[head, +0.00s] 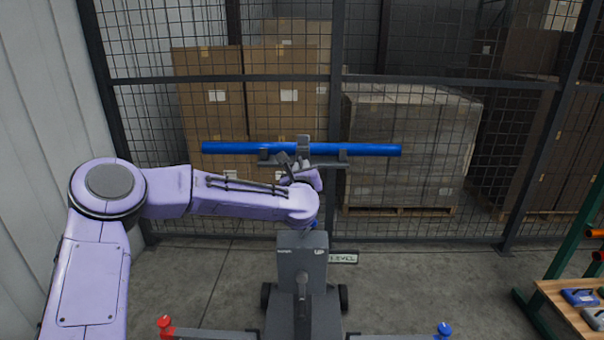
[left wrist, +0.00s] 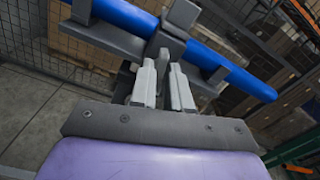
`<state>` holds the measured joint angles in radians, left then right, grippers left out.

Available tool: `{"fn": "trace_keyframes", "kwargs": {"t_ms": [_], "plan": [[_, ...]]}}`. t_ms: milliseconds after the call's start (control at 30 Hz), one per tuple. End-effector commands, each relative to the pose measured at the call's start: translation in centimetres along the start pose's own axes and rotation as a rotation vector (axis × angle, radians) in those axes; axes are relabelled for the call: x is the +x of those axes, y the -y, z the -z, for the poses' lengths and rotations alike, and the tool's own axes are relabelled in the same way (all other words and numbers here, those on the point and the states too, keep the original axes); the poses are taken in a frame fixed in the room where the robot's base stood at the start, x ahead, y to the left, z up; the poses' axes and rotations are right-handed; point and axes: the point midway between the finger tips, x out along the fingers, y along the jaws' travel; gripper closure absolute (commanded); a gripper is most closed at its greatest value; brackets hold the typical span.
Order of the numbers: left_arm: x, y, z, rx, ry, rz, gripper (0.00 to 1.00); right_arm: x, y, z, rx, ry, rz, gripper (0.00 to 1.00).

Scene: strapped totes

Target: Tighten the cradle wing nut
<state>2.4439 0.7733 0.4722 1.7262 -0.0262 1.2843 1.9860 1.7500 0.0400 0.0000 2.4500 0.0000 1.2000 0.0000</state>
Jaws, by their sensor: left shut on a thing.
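A long blue pipe (head: 235,148) lies level across a grey cradle (head: 342,160) on a stand (head: 302,262). A grey clamp (head: 303,141) spans the pipe near its middle. The pipe (left wrist: 225,64) and clamp (left wrist: 174,22) also show in the left wrist view. My left gripper (head: 296,166) is just in front of the cradle, below the clamp. In the left wrist view its two pale fingers (left wrist: 163,78) are close together around a small dark part, which I take for the wing nut; it is mostly hidden. My right gripper is out of view.
Red (head: 165,323) and blue (head: 444,329) knobs stand on the stand's low side arms. A small label (head: 343,257) reads "LEVEL". A wire mesh fence with stacked boxes (head: 400,140) is behind. A wooden shelf (head: 555,295) with tools is at the right. Floor between is clear.

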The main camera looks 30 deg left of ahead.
Motion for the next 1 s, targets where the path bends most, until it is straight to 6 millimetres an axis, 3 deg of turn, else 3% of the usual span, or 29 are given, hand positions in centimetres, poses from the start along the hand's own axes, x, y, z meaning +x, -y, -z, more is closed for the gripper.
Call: {"fn": "trace_keyframes", "kwargs": {"t_ms": [400,1000], "plan": [[0.0,0.0,0.2,0.392,0.0,0.0,1.0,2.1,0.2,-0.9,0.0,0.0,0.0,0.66],[0.0,0.1,0.0,0.963,0.0,-0.001,1.0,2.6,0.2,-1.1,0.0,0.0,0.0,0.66]]}}
